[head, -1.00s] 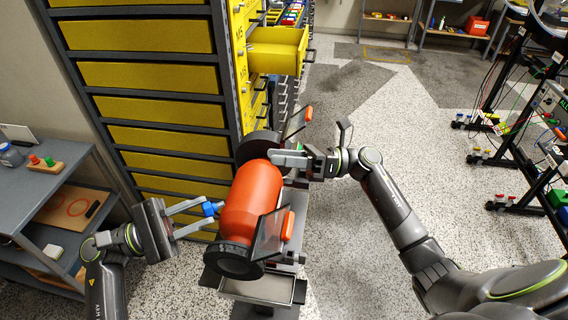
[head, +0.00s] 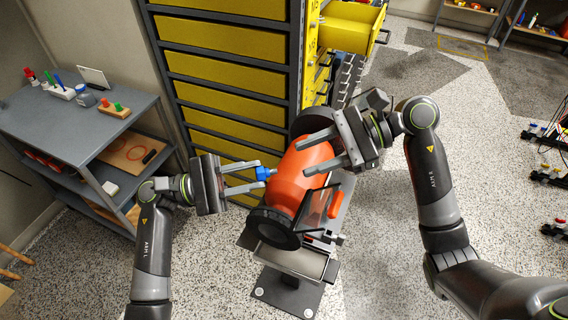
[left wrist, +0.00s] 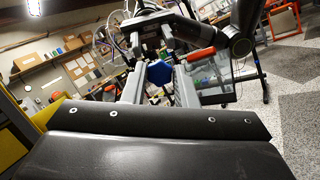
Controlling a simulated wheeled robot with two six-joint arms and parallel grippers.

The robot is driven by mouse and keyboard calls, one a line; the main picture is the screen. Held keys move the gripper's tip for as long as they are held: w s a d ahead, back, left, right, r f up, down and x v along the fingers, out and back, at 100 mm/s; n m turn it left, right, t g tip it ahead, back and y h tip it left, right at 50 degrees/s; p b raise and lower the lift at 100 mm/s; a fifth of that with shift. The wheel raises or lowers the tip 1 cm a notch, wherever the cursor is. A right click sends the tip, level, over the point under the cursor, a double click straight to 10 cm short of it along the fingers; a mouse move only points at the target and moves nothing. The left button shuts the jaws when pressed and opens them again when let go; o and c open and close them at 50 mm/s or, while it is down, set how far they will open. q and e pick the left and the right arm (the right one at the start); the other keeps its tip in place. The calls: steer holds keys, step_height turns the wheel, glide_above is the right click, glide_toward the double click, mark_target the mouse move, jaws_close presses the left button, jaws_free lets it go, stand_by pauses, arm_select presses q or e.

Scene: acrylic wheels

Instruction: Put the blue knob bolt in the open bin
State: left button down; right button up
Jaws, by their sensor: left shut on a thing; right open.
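The blue knob bolt (head: 264,173) is between the fingertips of my left gripper (head: 258,176), which is shut on it. The bolt is close beside the orange motor body of a bench grinder; whether they touch is unclear. In the left wrist view the blue knob (left wrist: 159,73) shows between the two fingers. My right gripper (head: 304,157) is open and empty, its fingers spread over the orange body. The open bin (head: 348,28) is a yellow drawer pulled out of the tall cabinet, at the top, behind the grinder.
The orange bench grinder (head: 296,178) with dark wheels and guards stands on a pedestal between my grippers. The yellow drawer cabinet (head: 225,75) rises behind it. A grey shelf (head: 60,130) with small items is at left. Speckled floor at right is mostly clear.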

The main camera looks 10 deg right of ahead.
mark_target(266, 173)
steer(key=x, duration=0.6)
steer(key=shift+a, duration=0.25)
steer(key=shift+f, duration=0.1)
jaws_close()
arm_select(q)
steer(key=c, duration=1.1)
jaws_free()
